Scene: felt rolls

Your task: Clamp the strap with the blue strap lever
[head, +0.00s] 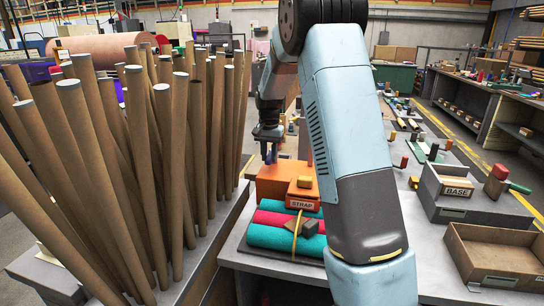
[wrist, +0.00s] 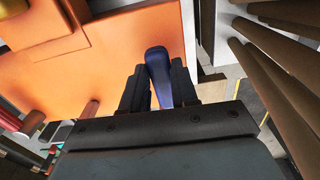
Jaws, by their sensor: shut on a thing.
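The blue strap lever (wrist: 157,62) stands between my gripper's fingers (wrist: 159,80) in the wrist view, and they are shut on it. In the head view the lever (head: 269,154) shows small at the left rear of the orange strap block (head: 270,184), under my gripper (head: 268,143). The block carries a STRAP label on its front. A thin yellow strap (head: 297,228) runs from the block down over a stack of teal and red felt rolls (head: 278,237). The lever's lower end is hard to make out.
Many tall brown tubes (head: 175,150) stand close on the left. My arm hides part of the bench.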

